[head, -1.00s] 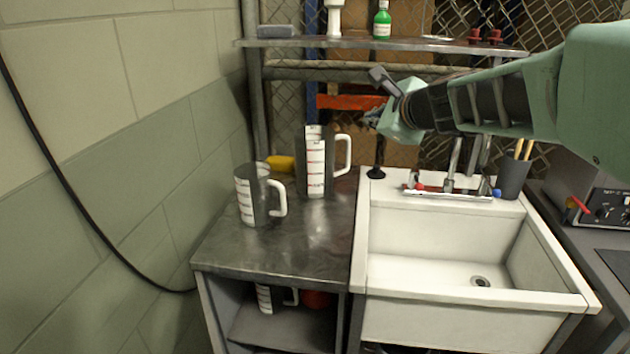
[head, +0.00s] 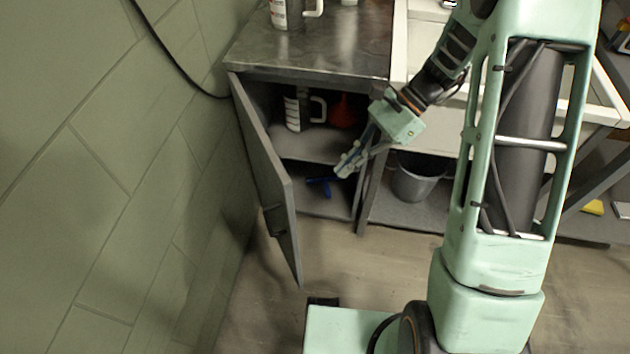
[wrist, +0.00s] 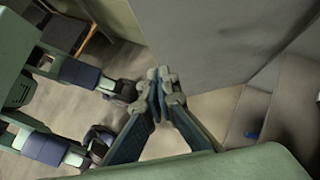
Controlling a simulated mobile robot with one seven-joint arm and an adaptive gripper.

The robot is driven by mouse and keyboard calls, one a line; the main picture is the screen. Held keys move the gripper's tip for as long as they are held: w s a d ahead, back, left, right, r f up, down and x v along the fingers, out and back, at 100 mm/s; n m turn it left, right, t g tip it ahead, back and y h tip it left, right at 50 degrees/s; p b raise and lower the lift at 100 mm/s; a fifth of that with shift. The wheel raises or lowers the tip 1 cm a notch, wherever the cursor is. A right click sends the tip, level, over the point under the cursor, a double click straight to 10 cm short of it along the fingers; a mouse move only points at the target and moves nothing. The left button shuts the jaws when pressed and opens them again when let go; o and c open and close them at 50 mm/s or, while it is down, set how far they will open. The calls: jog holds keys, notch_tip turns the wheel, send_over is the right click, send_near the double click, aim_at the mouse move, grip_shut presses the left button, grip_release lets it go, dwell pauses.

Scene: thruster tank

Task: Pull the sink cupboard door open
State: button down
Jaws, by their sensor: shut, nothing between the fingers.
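The sink cupboard door (head: 268,170) is a grey panel hinged at the cupboard's left side. It stands wide open, swung out toward the left wall, with a dark handle (head: 275,220) low on its face. My gripper (head: 348,168) is at the right side of the cupboard opening, apart from the door, with its fingers together and empty. In the wrist view the closed fingertips (wrist: 165,78) show in front of a large grey panel, which looks like the door (wrist: 215,40). The handle cannot be made out there.
Inside the cupboard (head: 310,147) are a measuring jug (head: 292,110), a red object (head: 343,112) and a blue object (head: 320,184) lower down. A grey bucket (head: 415,182) stands under the sink, right of the cupboard. The left wall is close to the door.

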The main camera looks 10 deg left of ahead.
jog(key=s+a+r+b+x, duration=0.1)
jog(key=r+b+x, duration=0.1)
jog(key=x, duration=0.9)
jog(key=shift+a+f, duration=0.25)
jog(key=shift+a, duration=0.4)
jog(key=shift+s+a, duration=0.1)
jog(key=shift+s, duration=0.15)
